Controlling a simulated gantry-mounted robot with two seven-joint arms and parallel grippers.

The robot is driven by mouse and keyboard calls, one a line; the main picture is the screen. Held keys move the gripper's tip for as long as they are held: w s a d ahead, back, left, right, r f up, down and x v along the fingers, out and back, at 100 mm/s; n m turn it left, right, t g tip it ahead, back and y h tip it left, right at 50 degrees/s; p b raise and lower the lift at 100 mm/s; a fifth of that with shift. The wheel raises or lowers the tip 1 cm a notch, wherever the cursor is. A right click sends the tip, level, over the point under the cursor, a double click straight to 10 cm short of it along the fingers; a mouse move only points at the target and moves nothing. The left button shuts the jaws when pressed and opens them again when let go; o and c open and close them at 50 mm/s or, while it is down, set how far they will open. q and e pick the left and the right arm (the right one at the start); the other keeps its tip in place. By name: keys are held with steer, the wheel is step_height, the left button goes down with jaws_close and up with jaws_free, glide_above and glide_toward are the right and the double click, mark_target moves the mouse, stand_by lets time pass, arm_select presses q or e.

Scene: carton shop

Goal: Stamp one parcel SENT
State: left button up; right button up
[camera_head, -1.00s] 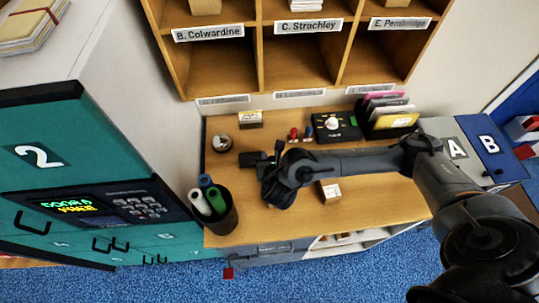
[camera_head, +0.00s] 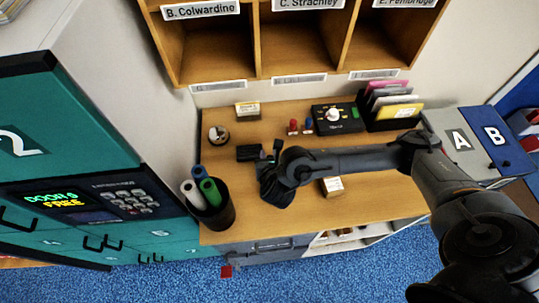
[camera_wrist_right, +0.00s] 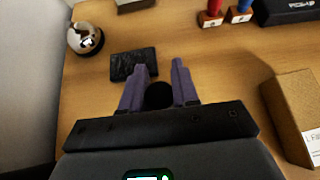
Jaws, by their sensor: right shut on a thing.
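My right gripper (camera_head: 272,158) is low over the wooden desk. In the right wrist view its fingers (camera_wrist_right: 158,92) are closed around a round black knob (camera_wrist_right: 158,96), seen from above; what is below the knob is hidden. A flat black pad (camera_wrist_right: 133,63) lies just beyond the fingertips, and left of the gripper in the head view (camera_head: 249,152). A small brown parcel (camera_head: 332,187) with a white label sits right of the gripper; it also shows in the wrist view (camera_wrist_right: 296,105). Red (camera_head: 293,127) and blue (camera_head: 309,125) handled stamps stand farther back. My left gripper is not in view.
A cup of rolled tubes (camera_head: 213,210) stands at the desk's front left. A silver dome (camera_head: 219,134), a small card box (camera_head: 248,110), a black dial box (camera_head: 337,118) and a file rack (camera_head: 393,108) line the back. Pigeonholes rise behind.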

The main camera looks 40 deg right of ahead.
steer(key=shift+f, duration=0.1)
stand_by(0.5)
steer(key=shift+f+b, duration=0.45)
steer(key=shift+b, duration=0.1)
steer(key=shift+f, duration=0.1)
stand_by(1.1)
step_height(320, 180, up, 3)
steer(key=p, duration=0.2)
steer(key=shift+p, duration=0.35)
step_height(320, 180, up, 4)
steer(key=p, duration=0.4)
stand_by(0.5)
